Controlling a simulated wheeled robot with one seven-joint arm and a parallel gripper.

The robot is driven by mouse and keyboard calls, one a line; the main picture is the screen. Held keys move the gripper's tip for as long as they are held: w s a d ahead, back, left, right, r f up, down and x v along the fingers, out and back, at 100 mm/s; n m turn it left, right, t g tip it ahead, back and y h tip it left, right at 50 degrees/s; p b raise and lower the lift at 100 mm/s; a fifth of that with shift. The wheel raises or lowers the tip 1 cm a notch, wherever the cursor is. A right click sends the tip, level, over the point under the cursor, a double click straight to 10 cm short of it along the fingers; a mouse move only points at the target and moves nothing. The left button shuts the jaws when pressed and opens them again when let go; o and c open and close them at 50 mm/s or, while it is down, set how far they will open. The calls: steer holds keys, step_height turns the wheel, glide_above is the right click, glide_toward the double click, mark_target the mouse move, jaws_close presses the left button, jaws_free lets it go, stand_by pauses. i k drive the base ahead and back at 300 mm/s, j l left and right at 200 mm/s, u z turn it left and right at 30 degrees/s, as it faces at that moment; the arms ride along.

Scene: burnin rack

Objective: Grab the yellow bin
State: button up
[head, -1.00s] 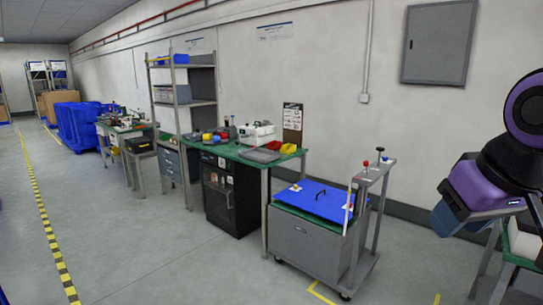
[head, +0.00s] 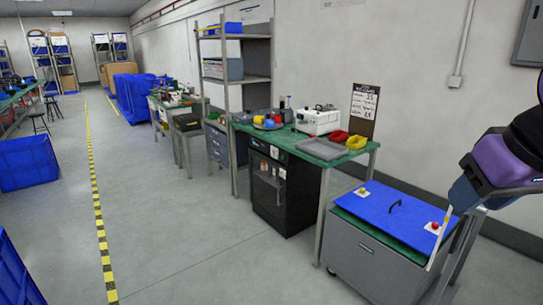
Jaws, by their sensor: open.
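A small yellow bin (head: 356,142) sits on the green-topped bench (head: 368,150), near its right end. It is right beside a red bin (head: 340,136), in front of a dark notice board. It looks like an open-topped tray, but its inside is too small to make out. My arm, purple and dark, enters at the right edge, well to the right of the bench and nearer to me. I cannot make out my gripper's fingers. The yellow bin is far from my arm, with nothing touching it but the bench and perhaps the red bin.
A grey cart with a blue top (head: 395,213) stands at the bench's right front. A grey tray (head: 320,149) and a white device (head: 318,121) are near the bins. A black cabinet (head: 283,193) is under the bench. Blue crates (head: 27,162) stand left. The middle floor is clear.

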mark_target(356, 141)
steer(key=i+u, duration=0.3)
steer(key=i, duration=0.65)
steer(key=i+l+u, duration=0.1)
steer(key=i+u, duration=0.25)
steer(key=i, duration=0.55)
steer(key=i+j+z, duration=0.15)
steer(key=i+z, duration=0.3)
steer(key=i, duration=0.4)
steer(key=i+l+z, duration=0.15)
steer(key=i+z, duration=0.65)
steer(key=z, duration=0.15)
steer(key=i+l, duration=0.05)
